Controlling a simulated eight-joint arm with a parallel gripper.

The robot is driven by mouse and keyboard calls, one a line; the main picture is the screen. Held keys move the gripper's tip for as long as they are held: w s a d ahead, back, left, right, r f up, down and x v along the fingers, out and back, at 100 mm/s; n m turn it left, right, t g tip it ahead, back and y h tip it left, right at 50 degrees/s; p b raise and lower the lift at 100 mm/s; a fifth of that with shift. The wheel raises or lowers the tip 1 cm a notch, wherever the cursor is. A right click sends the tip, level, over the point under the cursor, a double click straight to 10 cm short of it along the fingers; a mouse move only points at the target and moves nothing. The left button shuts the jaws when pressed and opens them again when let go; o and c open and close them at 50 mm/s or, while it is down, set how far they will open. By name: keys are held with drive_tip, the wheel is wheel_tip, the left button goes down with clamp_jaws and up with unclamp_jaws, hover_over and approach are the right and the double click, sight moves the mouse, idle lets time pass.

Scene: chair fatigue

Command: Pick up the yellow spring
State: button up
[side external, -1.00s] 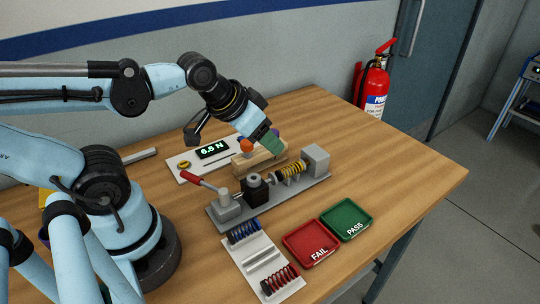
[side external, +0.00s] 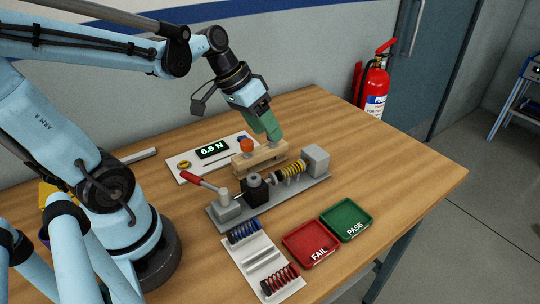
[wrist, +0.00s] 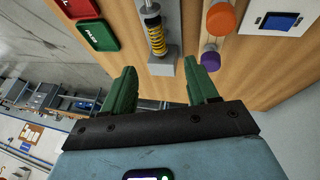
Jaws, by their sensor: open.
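The yellow spring (side external: 292,169) is mounted lengthwise in a grey test fixture (side external: 315,187), between a black block (side external: 255,187) and a grey end block (side external: 316,158). In the wrist view the spring (wrist: 157,40) is coiled around a dark rod, beyond the gap between my fingers. My gripper (side external: 273,137) is open, with green fingers pointing down over the wooden holder, behind the fixture. In the wrist view my gripper (wrist: 163,70) has nothing between its fingers, and the spring is apart from them.
A wooden holder (side external: 245,166) with an orange-topped piece (side external: 246,146) stands just behind the fixture. A red-handled lever (side external: 197,180) is at its left. A readout panel (side external: 184,174), a spring tray (side external: 247,267), a red FAIL tray (side external: 311,243) and a green PASS tray (side external: 346,219) surround it.

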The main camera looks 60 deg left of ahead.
hover_over(291, 165)
drive_tip(key=s+a, duration=0.2)
drive_tip(key=s, duration=0.1)
wheel_tip(291, 165, down, 6)
drive_tip(key=shift+w+d+f, duration=0.3)
drive_tip(key=shift+w+f, duration=0.2)
drive_tip(key=shift+f, duration=0.1)
drive_tip(key=shift+w+d+f, duration=0.3)
drive_tip(key=shift+w+f, duration=0.2)
drive_tip(key=shift+f, duration=0.1)
drive_tip(key=shift+x, duration=1)
clamp_jaws()
